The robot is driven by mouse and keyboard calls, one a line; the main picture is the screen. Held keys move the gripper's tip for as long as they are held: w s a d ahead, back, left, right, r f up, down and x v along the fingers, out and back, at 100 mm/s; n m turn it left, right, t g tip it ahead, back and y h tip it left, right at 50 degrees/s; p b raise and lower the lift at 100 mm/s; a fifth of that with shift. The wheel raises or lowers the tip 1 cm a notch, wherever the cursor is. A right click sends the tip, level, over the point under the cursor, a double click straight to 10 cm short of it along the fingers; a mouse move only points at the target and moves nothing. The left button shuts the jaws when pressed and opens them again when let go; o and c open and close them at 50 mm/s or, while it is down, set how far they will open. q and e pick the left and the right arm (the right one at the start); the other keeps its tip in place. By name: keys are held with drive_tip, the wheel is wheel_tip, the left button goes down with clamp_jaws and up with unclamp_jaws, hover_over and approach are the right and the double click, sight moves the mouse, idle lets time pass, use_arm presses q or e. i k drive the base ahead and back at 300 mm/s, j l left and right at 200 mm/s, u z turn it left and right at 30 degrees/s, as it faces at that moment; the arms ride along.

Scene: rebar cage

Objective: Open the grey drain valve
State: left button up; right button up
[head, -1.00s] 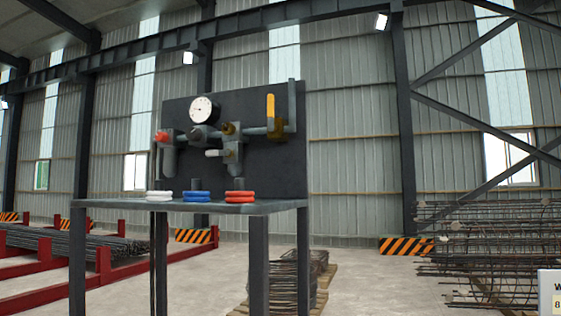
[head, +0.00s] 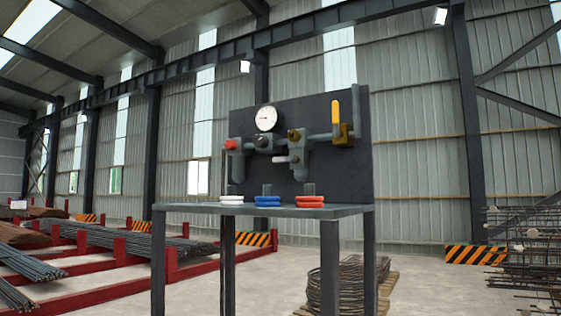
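A dark panel (head: 352,108) stands upright on a grey table (head: 341,211) and carries pipework. A small grey valve handle (head: 285,159) sticks out to the left, low on the pipework, below a brass fitting; it looks like the grey drain valve. A yellow lever (head: 335,112) stands upright on a brass valve at the right. A red knob (head: 230,144) is at the left, and a round white gauge (head: 266,118) is above the pipes. Neither of my grippers is in view.
Red racks with rebar (head: 128,243) stand at the left. Rebar cages (head: 530,245) stand at the right. Some floor is clear.

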sight(285, 159)
drive_tip(key=j+u, duration=0.1)
drive_tip(key=u, duration=0.3)
drive_tip(key=i+j+u, duration=0.1)
drive_tip(key=u, duration=0.35)
drive_tip(key=i+u, duration=0.15)
drive_tip(key=u, duration=0.25)
drive_tip(key=i+u, duration=0.1)
drive_tip(key=u, duration=0.3)
drive_tip(key=i+j, duration=0.15)
drive_tip(key=i, duration=3.15)
drive_tip(key=l+z, duration=0.05)
drive_tip(key=l, duration=0.05)
